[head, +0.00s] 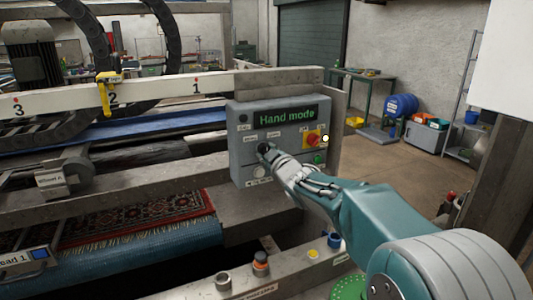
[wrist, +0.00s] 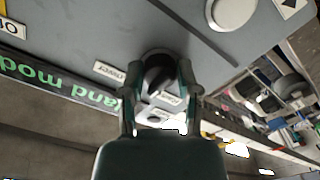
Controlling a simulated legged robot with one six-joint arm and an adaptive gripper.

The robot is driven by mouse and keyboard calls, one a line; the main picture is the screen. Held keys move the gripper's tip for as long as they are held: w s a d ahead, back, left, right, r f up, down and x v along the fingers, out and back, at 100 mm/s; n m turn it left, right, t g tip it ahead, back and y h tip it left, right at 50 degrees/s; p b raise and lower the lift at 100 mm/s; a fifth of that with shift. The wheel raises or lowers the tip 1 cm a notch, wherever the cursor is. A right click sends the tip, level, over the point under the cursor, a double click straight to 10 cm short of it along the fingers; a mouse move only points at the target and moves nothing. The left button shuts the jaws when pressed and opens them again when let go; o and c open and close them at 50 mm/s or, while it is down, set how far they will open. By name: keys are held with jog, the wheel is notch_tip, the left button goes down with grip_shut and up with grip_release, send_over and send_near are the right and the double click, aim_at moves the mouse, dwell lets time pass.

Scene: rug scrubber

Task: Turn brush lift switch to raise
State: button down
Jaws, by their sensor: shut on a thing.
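A grey control box (head: 238,172) stands near the middle of the head view, with a green "Hand mode" display (head: 285,116). The black rotary switch (head: 263,148) is on its front face, below two small white labels. In the wrist view the switch (wrist: 158,62) sits between my fingertips, and small white labels lie around it. My gripper (head: 271,156) reaches the box from the right. In the wrist view my gripper (wrist: 160,76) is shut on the switch, one finger on each side. The switch's exact angle is hard to tell.
A red button on a yellow plate (head: 312,139) is right of the switch. A white round button (head: 259,172) is below it. A rail with several buttons (head: 240,283) runs along the front. A patterned rug (head: 140,222) lies left. Open floor (head: 400,165) is at right.

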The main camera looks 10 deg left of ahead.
jog(key=n, duration=0.4)
jog(key=shift+n, duration=2.2)
jog(key=shift+f, duration=0.15)
jog(key=shift+c, duration=1.6)
grip_release()
jog(key=shift+a, duration=0.2)
